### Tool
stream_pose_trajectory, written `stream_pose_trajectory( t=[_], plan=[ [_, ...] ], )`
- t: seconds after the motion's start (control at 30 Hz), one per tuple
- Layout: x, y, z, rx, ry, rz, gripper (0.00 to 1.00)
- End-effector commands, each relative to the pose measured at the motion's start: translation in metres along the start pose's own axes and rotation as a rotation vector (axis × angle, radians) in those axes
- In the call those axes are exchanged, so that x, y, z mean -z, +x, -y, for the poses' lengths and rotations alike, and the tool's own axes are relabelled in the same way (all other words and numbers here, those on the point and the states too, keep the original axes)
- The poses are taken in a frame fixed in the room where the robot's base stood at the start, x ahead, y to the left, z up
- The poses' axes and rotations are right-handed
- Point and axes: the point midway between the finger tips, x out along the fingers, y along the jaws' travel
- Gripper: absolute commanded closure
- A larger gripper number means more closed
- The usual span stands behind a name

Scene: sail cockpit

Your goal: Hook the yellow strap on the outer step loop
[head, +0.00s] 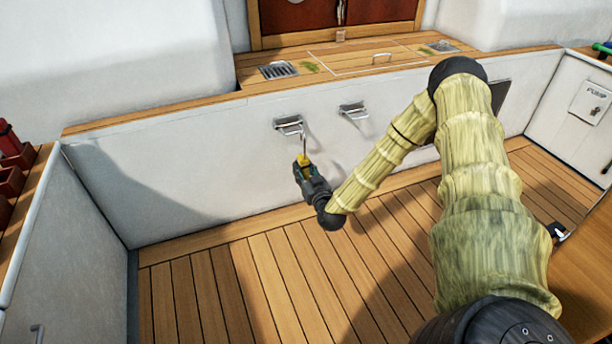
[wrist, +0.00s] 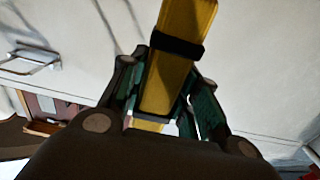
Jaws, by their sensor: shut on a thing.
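My gripper (head: 304,168) is shut on the yellow strap (head: 304,158) in front of the white cockpit wall. In the wrist view the strap (wrist: 178,60) stands between the fingers (wrist: 168,95), with a black band around it. In the head view a thin piece rises from the strap to the right end of the left step loop (head: 288,126). I cannot tell whether it is hooked on or only in front. The right step loop (head: 353,111) is empty. One metal loop (wrist: 32,62) shows at upper left in the wrist view; the strap's upper end is out of that frame.
The slatted wooden floor (head: 205,290) is clear below the wall. A wooden ledge with a drain grate (head: 278,71) runs above the loops. Red items in a holder (head: 12,150) stand at far left. A pump panel (head: 590,102) is at right.

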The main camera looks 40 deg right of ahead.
Motion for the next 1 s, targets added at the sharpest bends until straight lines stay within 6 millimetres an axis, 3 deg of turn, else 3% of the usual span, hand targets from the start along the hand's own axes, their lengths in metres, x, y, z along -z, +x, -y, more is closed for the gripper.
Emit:
stream_pose_trajectory(
  t=[1.0],
  plan=[
    [-0.001, 0.062, 0.0, -0.001, 0.001, -0.003, 1.0]
  ],
)
